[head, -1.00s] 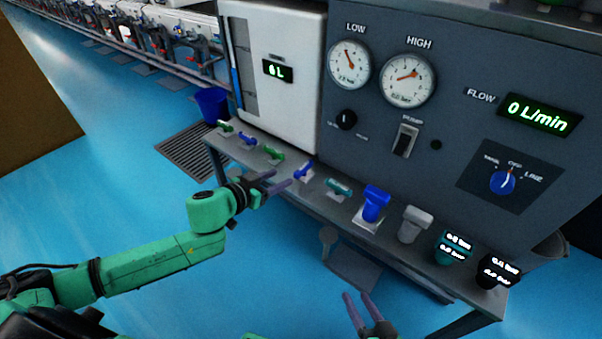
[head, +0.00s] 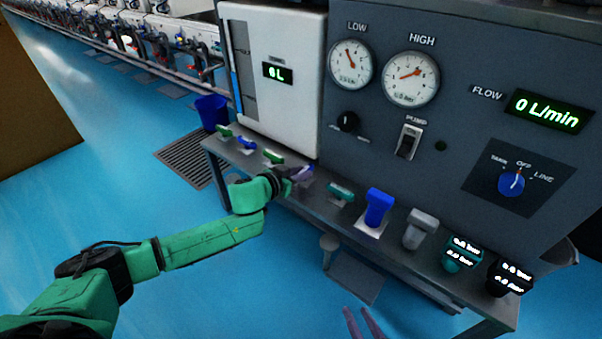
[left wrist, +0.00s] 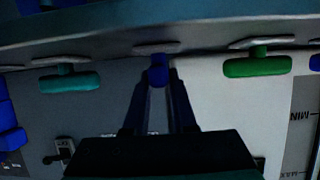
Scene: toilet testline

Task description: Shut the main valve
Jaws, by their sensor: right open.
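A row of valve handles runs along the shelf (head: 325,215) below the panel; none is labelled as the main valve. My left gripper (head: 296,174) is at the small blue handle (head: 306,170), between a green handle (head: 273,157) and a teal handle (head: 340,192). In the left wrist view the blue handle (left wrist: 158,72) sits between the tips of my left gripper (left wrist: 158,82). The fingers lie close on both sides; whether they press on it I cannot tell. My right gripper (head: 365,325) is open and empty at the bottom edge, low in front of the shelf.
A larger blue valve (head: 378,207), a grey valve (head: 418,230) and two digital gauges (head: 461,253) stand further right on the shelf. The flow display (head: 547,111) reads 0 L/min. A blue bin (head: 212,112) stands at left.

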